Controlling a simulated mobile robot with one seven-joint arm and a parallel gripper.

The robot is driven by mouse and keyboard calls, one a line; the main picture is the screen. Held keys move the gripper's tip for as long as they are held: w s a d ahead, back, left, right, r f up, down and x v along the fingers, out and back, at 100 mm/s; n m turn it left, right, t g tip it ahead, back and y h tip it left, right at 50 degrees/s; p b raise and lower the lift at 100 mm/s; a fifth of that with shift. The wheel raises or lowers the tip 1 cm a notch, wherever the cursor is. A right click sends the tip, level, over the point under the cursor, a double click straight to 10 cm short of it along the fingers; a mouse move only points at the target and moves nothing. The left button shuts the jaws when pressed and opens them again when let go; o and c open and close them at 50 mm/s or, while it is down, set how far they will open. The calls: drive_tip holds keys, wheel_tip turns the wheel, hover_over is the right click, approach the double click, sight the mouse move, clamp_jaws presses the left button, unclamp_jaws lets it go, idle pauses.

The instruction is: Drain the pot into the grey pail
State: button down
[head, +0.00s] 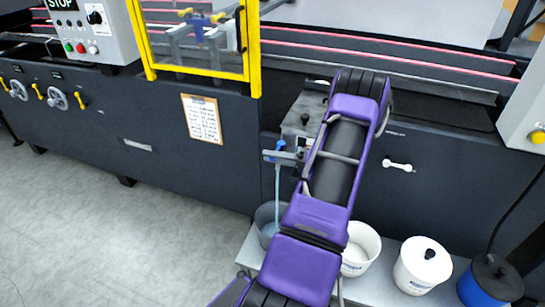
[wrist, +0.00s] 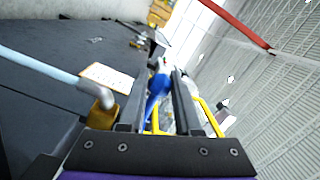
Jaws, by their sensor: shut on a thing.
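The pot (head: 303,118) is a grey box with a black knob on the machine's front, partly hidden by my purple arm. My gripper (head: 280,157) is shut on the blue valve handle (head: 281,145) below the pot. In the wrist view the blue handle (wrist: 158,86) sits between my two dark fingers. A brass spout (wrist: 101,108) is beside them. A pale blue stream (head: 277,190) runs down from the spout; it also shows in the wrist view (wrist: 40,65). It falls into the grey pail (head: 263,213), partly hidden by my arm.
On the low shelf (head: 385,290), an open white pail (head: 361,247), a lidded white pail (head: 423,265) and a blue pail (head: 490,282) stand to the right. A yellow-framed guard (head: 254,60) is at upper left. The floor (head: 110,225) at left is clear.

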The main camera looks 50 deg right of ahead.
drive_tip(key=c, duration=0.6)
unclamp_jaws()
drive_tip(key=v, duration=1.7)
drive_tip(key=shift+d+p, duration=0.15)
drive_tip(key=shift+p, duration=0.15)
drive_tip(key=shift+s, duration=0.1)
